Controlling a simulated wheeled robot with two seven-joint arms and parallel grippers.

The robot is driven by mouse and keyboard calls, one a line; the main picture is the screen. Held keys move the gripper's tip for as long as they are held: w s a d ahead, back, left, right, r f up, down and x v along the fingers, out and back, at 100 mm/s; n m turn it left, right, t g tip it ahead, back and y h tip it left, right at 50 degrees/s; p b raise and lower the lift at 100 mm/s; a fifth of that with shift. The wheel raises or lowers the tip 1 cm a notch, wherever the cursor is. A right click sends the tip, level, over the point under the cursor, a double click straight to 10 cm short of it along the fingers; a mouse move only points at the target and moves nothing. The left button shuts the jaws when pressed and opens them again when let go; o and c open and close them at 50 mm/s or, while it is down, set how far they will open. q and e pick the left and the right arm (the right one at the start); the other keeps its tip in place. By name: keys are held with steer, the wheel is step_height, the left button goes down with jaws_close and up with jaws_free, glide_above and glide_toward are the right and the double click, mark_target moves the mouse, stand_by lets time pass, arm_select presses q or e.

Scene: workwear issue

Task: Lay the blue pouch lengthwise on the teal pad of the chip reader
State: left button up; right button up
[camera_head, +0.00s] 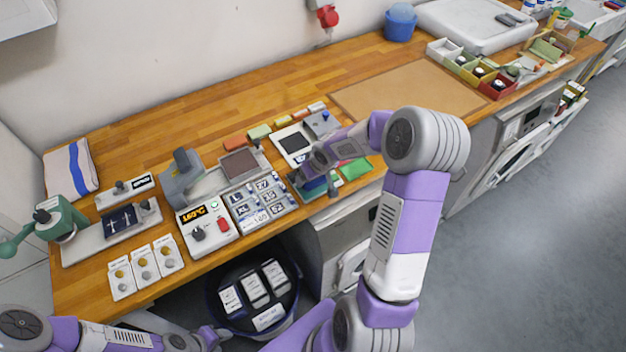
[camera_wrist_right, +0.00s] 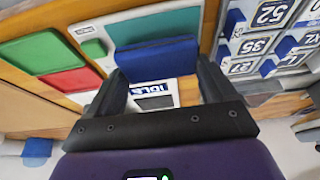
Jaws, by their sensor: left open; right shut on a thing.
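The blue pouch (camera_wrist_right: 157,58) is between the fingers of my right gripper (camera_wrist_right: 165,85), which is shut on it. In the right wrist view the pouch lies crosswise, its long side roughly along that of the teal pad (camera_wrist_right: 160,25), and it covers part of the pad. I cannot tell whether it touches the pad. The chip reader's display (camera_wrist_right: 154,89) reads IDLE. In the head view my right gripper (camera_head: 316,178) is over the reader at the counter's front edge, hiding much of it. My left gripper (camera_head: 212,338) is open and empty at the bottom, beside the round bin.
A green mat (camera_head: 355,168) lies right of the reader. A tray of size tags (camera_head: 258,203) stands left of it. A dark round bin (camera_head: 255,295) with white cards is below the counter. The brown board (camera_head: 410,92) behind is bare.

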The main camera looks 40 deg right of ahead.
step_height(320, 180, down, 2)
steer(key=shift+f, duration=0.1)
steer(key=shift+b, duration=0.35)
steer(key=o, duration=0.9)
steer(key=shift+f, duration=0.1)
steer(key=shift+c, duration=0.2)
